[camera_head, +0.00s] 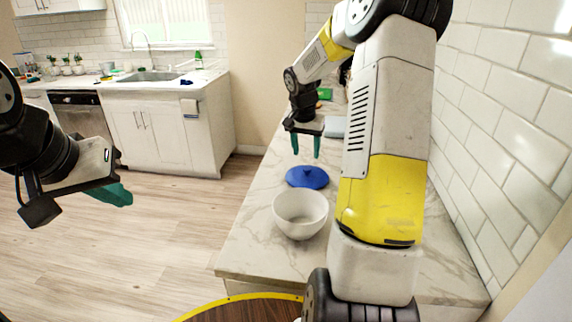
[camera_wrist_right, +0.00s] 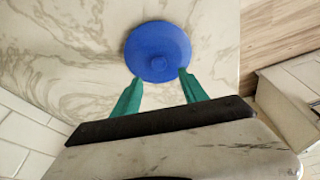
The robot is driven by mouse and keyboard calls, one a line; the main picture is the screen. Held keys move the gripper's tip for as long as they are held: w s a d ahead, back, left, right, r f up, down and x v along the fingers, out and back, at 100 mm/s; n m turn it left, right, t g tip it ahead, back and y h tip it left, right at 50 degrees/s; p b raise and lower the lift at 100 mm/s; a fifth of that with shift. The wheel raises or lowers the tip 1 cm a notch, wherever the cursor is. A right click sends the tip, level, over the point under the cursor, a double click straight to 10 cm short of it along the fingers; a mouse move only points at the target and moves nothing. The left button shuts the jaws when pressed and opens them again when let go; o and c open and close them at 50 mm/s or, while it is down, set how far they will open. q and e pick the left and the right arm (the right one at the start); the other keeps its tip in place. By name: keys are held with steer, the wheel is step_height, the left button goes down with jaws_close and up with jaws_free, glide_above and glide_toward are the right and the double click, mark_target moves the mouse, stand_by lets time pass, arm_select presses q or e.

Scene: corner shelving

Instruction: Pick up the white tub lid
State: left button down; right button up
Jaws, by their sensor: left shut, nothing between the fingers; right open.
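A round blue lid (camera_head: 307,177) with a small knob lies on the marble counter, just behind a white bowl (camera_head: 300,214). No white lid can be made out. In the right wrist view the blue lid (camera_wrist_right: 158,51) lies ahead of the fingers, its knob near its middle. My right gripper (camera_head: 305,152) is open and empty, its teal fingers pointing down above and beyond the lid; in the wrist view its fingertips (camera_wrist_right: 160,78) appear near the lid's lower edge. My left gripper (camera_head: 122,194) is shut and empty, out over the floor on the left.
The marble counter (camera_head: 250,242) runs along a white tiled wall (camera_head: 500,120) on the right. My right arm hides part of the counter. Green and light-coloured items lie at its far end. A sink cabinet (camera_head: 160,135) stands across open wooden floor.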

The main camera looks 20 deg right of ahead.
mark_target(307, 168)
steer(key=x, duration=0.7)
steer(key=shift+f, duration=0.2)
jaws_close()
